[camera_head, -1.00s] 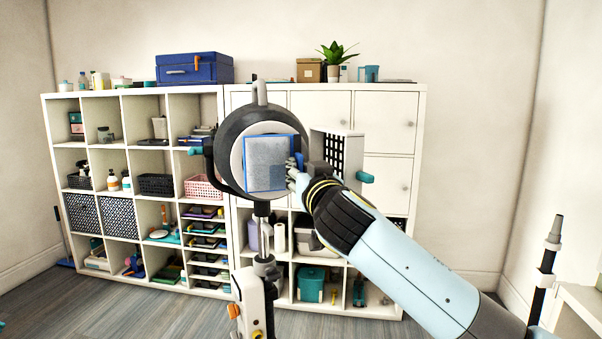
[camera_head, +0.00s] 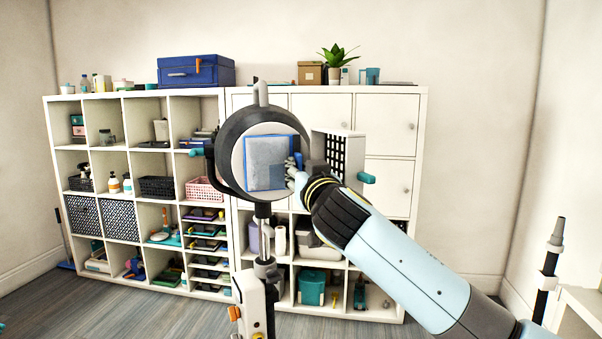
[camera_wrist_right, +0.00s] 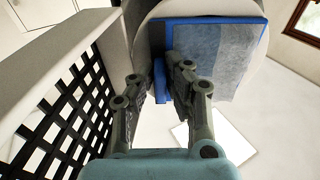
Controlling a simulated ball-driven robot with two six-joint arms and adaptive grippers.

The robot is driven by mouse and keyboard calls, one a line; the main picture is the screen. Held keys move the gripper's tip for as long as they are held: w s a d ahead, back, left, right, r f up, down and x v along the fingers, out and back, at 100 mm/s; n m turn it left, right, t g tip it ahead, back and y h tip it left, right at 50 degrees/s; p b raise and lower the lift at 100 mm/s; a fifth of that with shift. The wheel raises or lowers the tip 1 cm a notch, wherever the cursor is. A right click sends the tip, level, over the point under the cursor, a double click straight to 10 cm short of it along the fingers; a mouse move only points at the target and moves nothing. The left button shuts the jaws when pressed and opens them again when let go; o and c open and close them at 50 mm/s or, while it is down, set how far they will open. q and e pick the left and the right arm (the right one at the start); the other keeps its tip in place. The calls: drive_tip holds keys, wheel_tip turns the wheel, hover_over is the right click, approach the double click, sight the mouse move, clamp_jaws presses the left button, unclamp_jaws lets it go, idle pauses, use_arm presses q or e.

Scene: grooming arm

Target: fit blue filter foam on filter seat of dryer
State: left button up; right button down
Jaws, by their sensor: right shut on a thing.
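The dryer (camera_head: 235,128) is a dark round housing with a pale round face, on a stand in front of the shelves. The blue filter foam (camera_head: 265,160), a square with a grey face and blue edges, is against that face, over the filter seat, which it hides. In the right wrist view the foam (camera_wrist_right: 225,52) is close ahead, with a blue tab at its near edge. My right gripper (camera_head: 292,170) is at the foam's lower right edge. Its fingers (camera_wrist_right: 160,80) are shut on the blue tab. Whether the foam is fully seated cannot be told. My left gripper is not in view.
A white-framed black grille cover (camera_head: 338,155) stands open just right of the dryer, close beside my right gripper; it also fills the left of the wrist view (camera_wrist_right: 60,110). The dryer's stand (camera_head: 252,300) rises from below. White shelves (camera_head: 395,205) stand behind.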

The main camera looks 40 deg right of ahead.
drive_tip(key=shift+w+d, duration=0.15)
drive_tip(key=shift+w, duration=0.15)
drive_tip(key=c, duration=1.3)
unclamp_jaws()
drive_tip(key=shift+o, duration=0.2)
drive_tip(key=v, duration=1.2)
